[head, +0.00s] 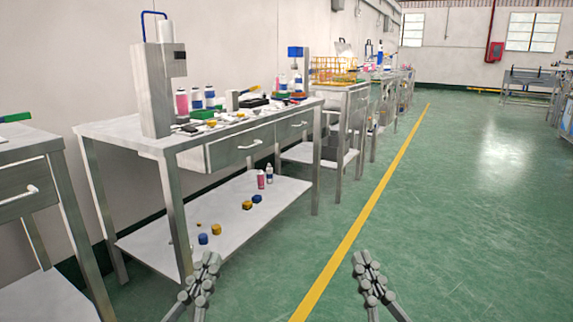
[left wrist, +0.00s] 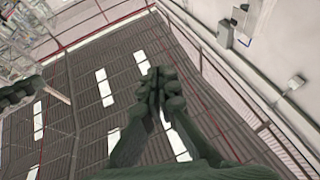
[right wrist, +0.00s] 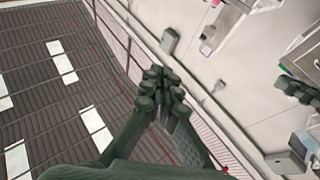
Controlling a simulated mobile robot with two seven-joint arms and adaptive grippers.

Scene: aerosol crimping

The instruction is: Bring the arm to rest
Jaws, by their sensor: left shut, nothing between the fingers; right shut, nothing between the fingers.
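My left gripper (head: 209,266) shows at the bottom of the head view, in front of the metal workbench, shut and empty. My right gripper (head: 361,258) shows at the bottom, right of the yellow floor line, also shut and empty. In the left wrist view the left gripper (left wrist: 158,78) points up toward the roof, its fingers together. In the right wrist view the right gripper (right wrist: 160,76) also points up, fingers together, with roof and wall behind. Neither gripper visibly touches anything.
A metal workbench (head: 110,130) with a crimping machine (head: 152,90) and several bottles stands at left. Its lower shelf (head: 150,247) holds caps and two small bottles. Another table (head: 30,150) is at the far left. Green floor (head: 450,220) right of the yellow line (head: 365,205) is free.

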